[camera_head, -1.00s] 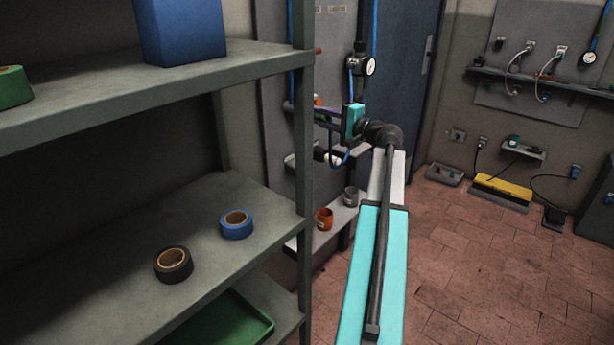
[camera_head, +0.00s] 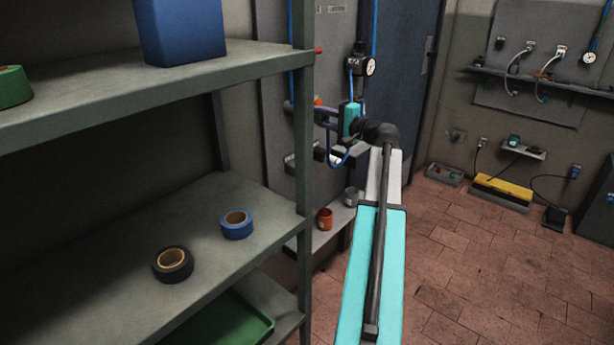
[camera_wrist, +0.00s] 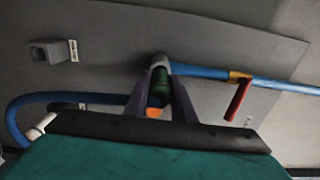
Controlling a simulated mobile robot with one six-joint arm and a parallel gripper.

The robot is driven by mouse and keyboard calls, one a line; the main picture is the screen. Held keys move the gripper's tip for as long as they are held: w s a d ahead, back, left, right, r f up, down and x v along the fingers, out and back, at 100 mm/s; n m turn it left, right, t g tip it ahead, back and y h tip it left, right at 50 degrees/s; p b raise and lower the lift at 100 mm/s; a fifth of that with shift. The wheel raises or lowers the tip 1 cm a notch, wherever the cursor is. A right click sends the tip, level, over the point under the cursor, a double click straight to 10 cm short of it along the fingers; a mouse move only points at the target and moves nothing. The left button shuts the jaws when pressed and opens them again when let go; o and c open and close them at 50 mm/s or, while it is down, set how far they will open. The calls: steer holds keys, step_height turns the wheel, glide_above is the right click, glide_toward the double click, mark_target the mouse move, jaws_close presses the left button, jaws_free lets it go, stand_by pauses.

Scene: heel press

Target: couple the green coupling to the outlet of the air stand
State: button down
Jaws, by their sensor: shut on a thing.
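My gripper (camera_wrist: 160,100) is shut on the green coupling (camera_wrist: 160,84), which sits between its two purple-grey fingers. A small orange part shows at the coupling's near end. The coupling's far end is at the grey elbow outlet (camera_wrist: 158,62) on the end of a blue pipe (camera_wrist: 205,70). They appear close or touching; I cannot tell whether they are joined. A blue hose (camera_wrist: 70,97) runs in from the left behind a finger. In the head view my gripper (camera_head: 326,115) is beside the grey panel; the coupling is not clear there.
A red lever (camera_wrist: 238,99) hangs from the pipe, right of the fingers. A grey wall box (camera_wrist: 48,52) is at upper left. A shelf post (camera_head: 304,180) stands left of my arm. Orange (camera_head: 324,219) and grey (camera_head: 351,196) cups stand on a low ledge. Open floor lies right.

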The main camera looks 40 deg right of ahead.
steer(key=shift+w+a, duration=0.1)
steer(key=shift+w, duration=0.9)
stand_by(0.5)
steer(key=c, duration=1.4)
jaws_free()
steer(key=shift+s, duration=0.15)
steer(key=s+d, duration=0.1)
steer(key=s, duration=1.2)
steer(key=shift+s+b, duration=0.25)
steer(key=shift+b, duration=0.1)
steer(key=shift+d, duration=0.1)
